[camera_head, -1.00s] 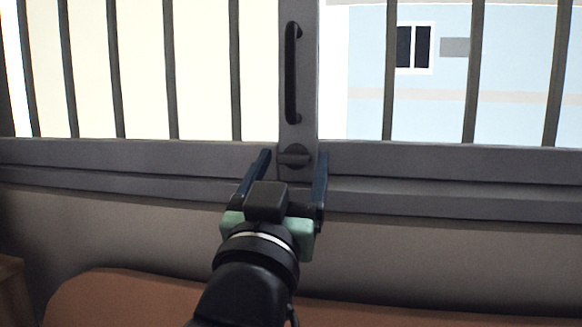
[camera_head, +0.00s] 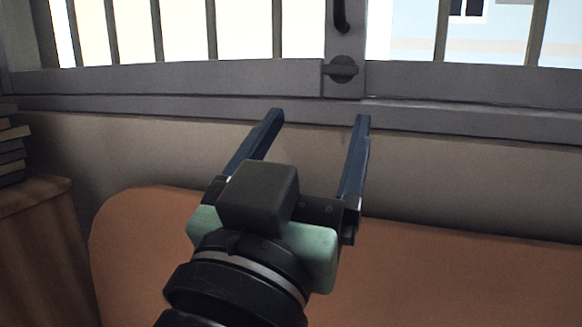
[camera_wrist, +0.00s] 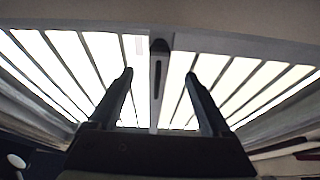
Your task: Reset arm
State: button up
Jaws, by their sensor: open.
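My gripper (camera_head: 318,118) is open, with its two dark blue fingers spread apart and nothing between them. In the head view it is in the lower middle, in front of the wall below the window and over an orange-brown rounded surface.
A grey window frame (camera_head: 180,80) with vertical bars runs across the top. A dark handle (camera_head: 342,14) is partly cut off. The orange-brown rounded surface (camera_head: 450,270) lies below. A wooden cabinet (camera_head: 40,240) with stacked books (camera_head: 12,148) stands at the left.

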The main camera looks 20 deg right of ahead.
jog(key=shift+s+a+f, duration=0.25)
jog(key=shift+s+a, duration=0.1)
jog(key=shift+s, duration=0.2)
